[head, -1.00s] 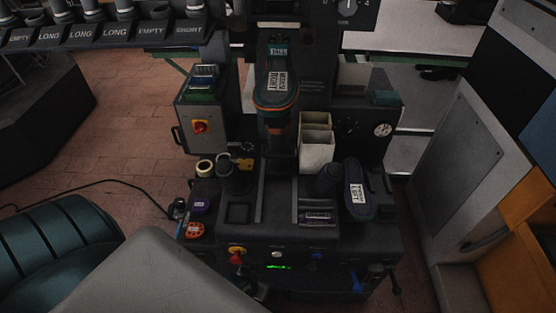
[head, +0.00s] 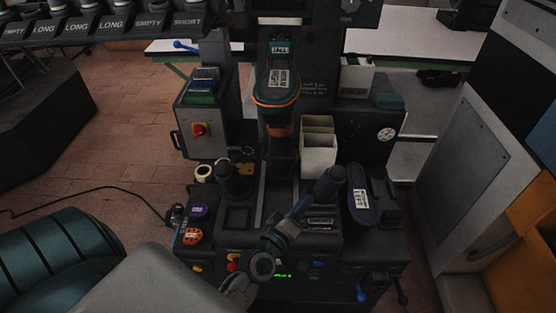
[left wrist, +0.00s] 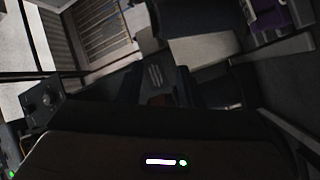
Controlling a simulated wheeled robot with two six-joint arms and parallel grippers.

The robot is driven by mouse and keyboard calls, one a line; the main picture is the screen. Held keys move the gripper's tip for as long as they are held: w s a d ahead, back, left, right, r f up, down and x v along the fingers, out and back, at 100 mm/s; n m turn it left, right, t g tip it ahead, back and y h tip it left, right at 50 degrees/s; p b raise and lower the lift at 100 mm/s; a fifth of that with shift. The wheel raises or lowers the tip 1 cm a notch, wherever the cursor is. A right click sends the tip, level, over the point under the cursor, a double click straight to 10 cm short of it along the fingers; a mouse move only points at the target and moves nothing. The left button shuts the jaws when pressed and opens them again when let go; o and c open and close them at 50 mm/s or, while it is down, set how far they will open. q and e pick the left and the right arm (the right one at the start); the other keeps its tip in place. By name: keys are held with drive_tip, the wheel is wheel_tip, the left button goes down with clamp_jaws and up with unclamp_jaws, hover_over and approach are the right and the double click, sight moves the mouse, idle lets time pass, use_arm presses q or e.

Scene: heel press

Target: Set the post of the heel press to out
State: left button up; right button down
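The heel press (head: 345,245) stands in the middle of the head view. Its post (head: 281,145) is upright at the back end of two rails running toward the front. A dark shoe (head: 277,88) with an orange rim and a white label sits on top of the post. My left gripper (head: 303,207) is over the front right of the press, pointing up and right, close to a black cylinder (head: 330,182); I cannot tell if they touch. In the left wrist view its two dark fingers (left wrist: 158,82) stand apart with nothing seen between them. My right gripper is out of view.
A second shoe (head: 361,195) lies at the press's right side. White bins (head: 318,155) stand behind the cylinder. A tape roll (head: 203,172) and an orange round item (head: 193,236) are at the left. A grey cabinet (head: 465,150) stands at the right.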

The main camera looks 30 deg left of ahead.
sight(278, 159)
use_arm(q)
drive_tip(key=a+n+g+y, duration=0.2)
drive_tip(key=a+n+y, duration=0.6)
drive_tip(key=n+y, duration=0.4)
drive_tip(key=shift+t+h, duration=0.3)
drive_tip(key=shift+h, duration=0.3)
drive_tip(key=p+x, duration=0.2)
drive_tip(key=x, duration=0.9)
drive_tip(key=shift+p, duration=0.35)
clamp_jaws()
